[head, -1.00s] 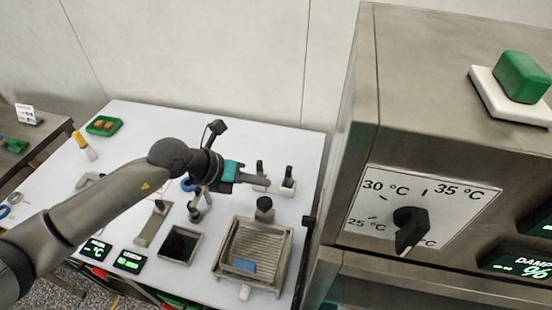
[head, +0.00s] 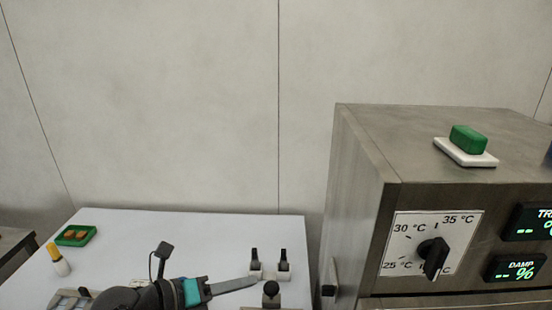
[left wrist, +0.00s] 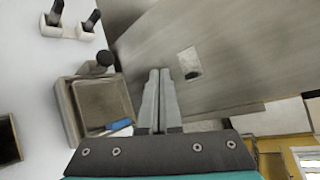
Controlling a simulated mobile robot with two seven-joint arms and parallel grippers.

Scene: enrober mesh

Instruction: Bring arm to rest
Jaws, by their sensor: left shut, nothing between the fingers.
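My left gripper (head: 252,283) comes in low in the head view, with a teal band behind its grey fingers. The fingers are shut together with nothing between them. They point right, close to a white holder with two black upright pieces (head: 284,268). In the left wrist view the closed fingertips (left wrist: 160,74) are in front of the steel cabinet side, right of a square metal tray (left wrist: 72,118) with a blue piece (left wrist: 119,126) at its edge. Most of my left arm is below the head view's edge. My right gripper is not in view.
A steel cabinet (head: 358,200) with a temperature dial (head: 433,258) stands right of the white table (head: 190,225). A green block (head: 467,139) sits on a white slab on top. A green tray (head: 76,236) and a yellow-topped bottle (head: 58,260) are at the table's left.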

